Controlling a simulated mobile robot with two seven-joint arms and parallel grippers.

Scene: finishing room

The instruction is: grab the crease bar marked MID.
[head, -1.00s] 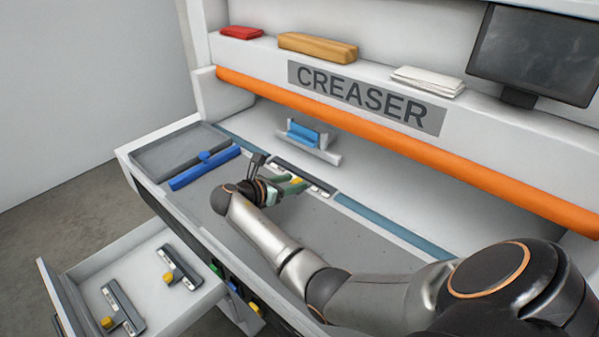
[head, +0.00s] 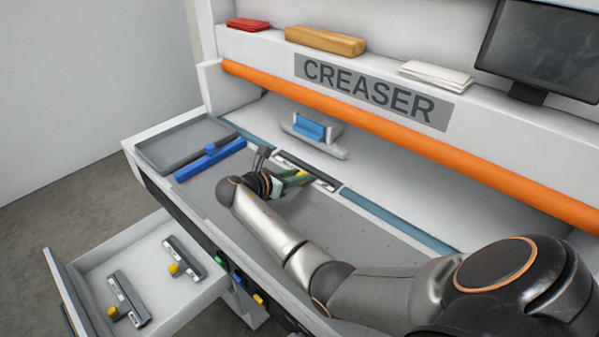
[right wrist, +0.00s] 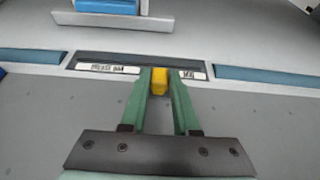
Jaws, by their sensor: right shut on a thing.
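A dark crease bar (head: 321,181) with a white label strip lies in the gap of the blue strip along the creaser bed. In the right wrist view the bar (right wrist: 88,59) has a yellow grip (right wrist: 160,86) and two white labels; the right one is short and blurred, perhaps MID. My right gripper (head: 300,177) has its green fingers on both sides of the yellow grip, shut on it, as the right wrist view (right wrist: 161,76) shows. The bar looks level with the strip. My left gripper is not in view.
An open drawer (head: 203,298) at lower left holds two grey bars with yellow grips. A tray (head: 160,151) and a blue bar (head: 212,160) lie left on the bed. A blue-handled grey piece (head: 311,132) sits behind. The orange roller (head: 400,157) runs across above.

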